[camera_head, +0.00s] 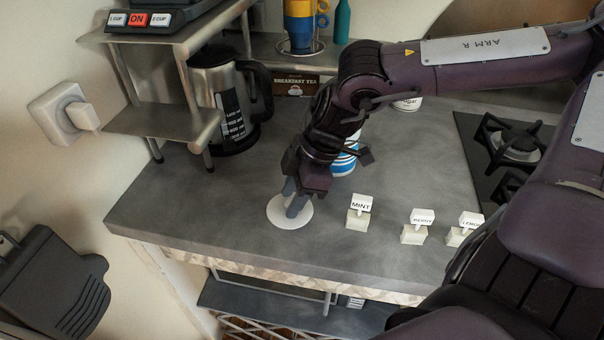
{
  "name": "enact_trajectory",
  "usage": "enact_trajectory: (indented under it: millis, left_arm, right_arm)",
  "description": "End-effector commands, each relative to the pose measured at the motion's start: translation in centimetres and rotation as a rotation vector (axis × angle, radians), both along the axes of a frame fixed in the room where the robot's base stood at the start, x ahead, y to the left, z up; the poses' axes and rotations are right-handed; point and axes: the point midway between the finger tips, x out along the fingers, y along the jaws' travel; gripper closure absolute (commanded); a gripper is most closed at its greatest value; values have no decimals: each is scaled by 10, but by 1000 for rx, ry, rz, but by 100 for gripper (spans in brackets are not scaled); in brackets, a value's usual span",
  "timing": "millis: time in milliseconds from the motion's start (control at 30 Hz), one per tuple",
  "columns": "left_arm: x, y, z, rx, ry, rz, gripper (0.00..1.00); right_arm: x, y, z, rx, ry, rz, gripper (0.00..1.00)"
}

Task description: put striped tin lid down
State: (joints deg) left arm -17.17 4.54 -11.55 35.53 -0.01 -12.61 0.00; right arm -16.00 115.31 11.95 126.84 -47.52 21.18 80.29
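A round, flat white disc (274,212), which looks like the striped tin's lid, is at the counter's front left part. I cannot tell whether it rests on the counter or is just above it. My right gripper (294,197) points down over the disc, its two grey fingers a little apart and their tips at its middle. Any knob between them is hidden. The blue-and-white striped tin (344,163) stands behind the gripper, partly covered by it, and its top is hidden.
Small signs on blocks, MINT (358,219), BERRY (414,234) and LEMON (460,236), stand right of the disc. A kettle (219,100) and metal stand (160,119) are back left. A hob (508,148) is at the right. Counter left of the disc is clear.

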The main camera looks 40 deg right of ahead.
Motion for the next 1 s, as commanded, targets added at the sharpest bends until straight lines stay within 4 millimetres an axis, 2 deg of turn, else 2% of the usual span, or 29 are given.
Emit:
enact_trajectory:
  millis: [600, 800, 1000]
  left_arm:
    - [0, 0, 8, 0, 0, 1, 64]
    - [0, 0, 8, 0, 0, 2, 64]
    - [0, 0, 8, 1, 0, 2, 64]
  right_arm:
    - [-16, -34, 93, 0, -5, -1, 61]
    - [-20, -40, 108, 1, -3, -1, 61]
    - [-21, -40, 110, 1, 0, 0, 61]
